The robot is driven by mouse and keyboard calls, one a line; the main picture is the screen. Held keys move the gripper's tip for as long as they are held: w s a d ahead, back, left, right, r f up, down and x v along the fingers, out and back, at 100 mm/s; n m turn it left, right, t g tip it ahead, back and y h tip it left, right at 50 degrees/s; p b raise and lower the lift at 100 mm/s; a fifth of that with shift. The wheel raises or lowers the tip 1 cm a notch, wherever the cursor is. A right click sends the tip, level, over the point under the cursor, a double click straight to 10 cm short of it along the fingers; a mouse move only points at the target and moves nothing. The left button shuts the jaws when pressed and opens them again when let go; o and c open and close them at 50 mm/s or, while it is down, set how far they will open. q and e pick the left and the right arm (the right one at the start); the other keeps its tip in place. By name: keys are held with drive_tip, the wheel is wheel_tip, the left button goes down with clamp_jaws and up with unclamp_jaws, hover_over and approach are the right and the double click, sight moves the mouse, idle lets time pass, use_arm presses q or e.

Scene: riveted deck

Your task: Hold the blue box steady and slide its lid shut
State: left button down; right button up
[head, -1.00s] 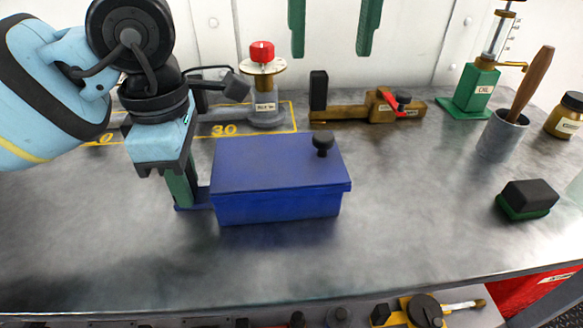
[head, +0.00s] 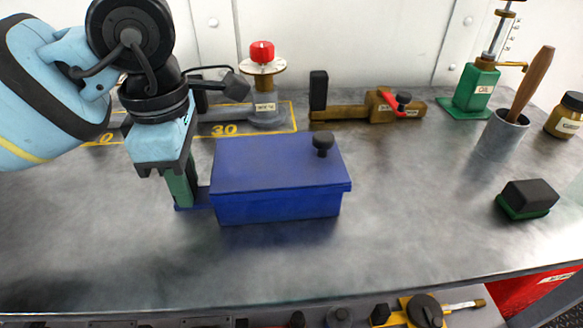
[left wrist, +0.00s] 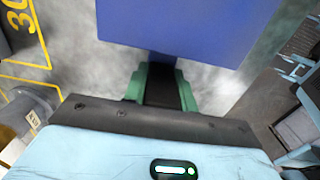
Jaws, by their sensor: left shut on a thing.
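The blue box (head: 275,208) stands on the grey metal bench. Its blue lid (head: 265,167) lies over the top, and no opening shows from here; the lid's right edge stands slightly past the wall below. A black knob (head: 323,143) rises near the lid's far right corner. My left gripper (head: 187,200) points down at the box's left side, its green fingers shut on a low blue tab there. In the left wrist view the lid (left wrist: 185,25) lies just beyond the fingers (left wrist: 160,75), which partly hide the tab. My right gripper is out of view.
Behind the box are a red-knobbed fixture (head: 262,80) and a brown tool (head: 375,106). At right are a green oil pump (head: 476,90), a grey cup (head: 500,137), a jar (head: 565,115) and a black-green block (head: 528,198). The bench in front is clear.

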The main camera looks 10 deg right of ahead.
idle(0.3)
use_arm(q)
drive_tip(key=c, duration=1)
unclamp_jaws()
drive_tip(key=shift+c, duration=0.2)
wheel_tip(320, 180, up, 12)
drive_tip(key=shift+f, duration=0.1)
